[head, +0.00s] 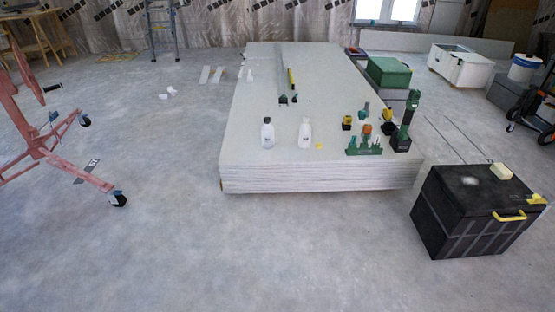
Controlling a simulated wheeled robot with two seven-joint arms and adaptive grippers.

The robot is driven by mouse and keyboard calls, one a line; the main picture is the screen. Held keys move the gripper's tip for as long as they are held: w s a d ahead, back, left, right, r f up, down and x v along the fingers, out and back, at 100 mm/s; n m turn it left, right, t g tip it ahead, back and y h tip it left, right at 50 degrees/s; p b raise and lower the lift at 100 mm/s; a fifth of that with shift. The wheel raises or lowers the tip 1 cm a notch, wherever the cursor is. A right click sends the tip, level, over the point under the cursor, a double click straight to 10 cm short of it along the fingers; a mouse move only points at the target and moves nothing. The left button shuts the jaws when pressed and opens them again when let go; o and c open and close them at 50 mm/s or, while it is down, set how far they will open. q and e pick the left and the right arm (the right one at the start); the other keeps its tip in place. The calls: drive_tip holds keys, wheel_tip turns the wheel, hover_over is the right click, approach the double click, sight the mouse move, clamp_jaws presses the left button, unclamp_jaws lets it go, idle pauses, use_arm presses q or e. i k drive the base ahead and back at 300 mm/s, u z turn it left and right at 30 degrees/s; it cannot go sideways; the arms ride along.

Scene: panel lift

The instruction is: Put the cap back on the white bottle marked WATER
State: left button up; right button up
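Two white bottles stand upright near the front edge of a stack of pale panels. The left bottle (267,136) has a dark top. The right bottle (304,136) looks white all the way up. Any lettering is too small to read, so I cannot tell which is marked WATER. A small flat yellow thing (319,146) lies just right of the right bottle; I cannot tell whether it is a cap. Neither of my grippers is in view.
The panel stack (290,182) carries a green rack (364,149), drill-like tools (408,112) and a long straightedge (281,70). A black toolbox (470,225) stands at the right, a red wheeled frame (40,150) at the left. The floor in front is clear.

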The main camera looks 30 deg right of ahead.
sight(305, 128)
drive_tip(key=z, duration=1.05)
drive_tip(key=i, duration=0.65)
drive_tip(key=z, duration=0.8)
drive_tip(key=i, duration=1.75)
drive_tip(key=u, duration=1.3)
drive_tip(key=i, duration=0.45)
drive_tip(key=u, duration=0.55)
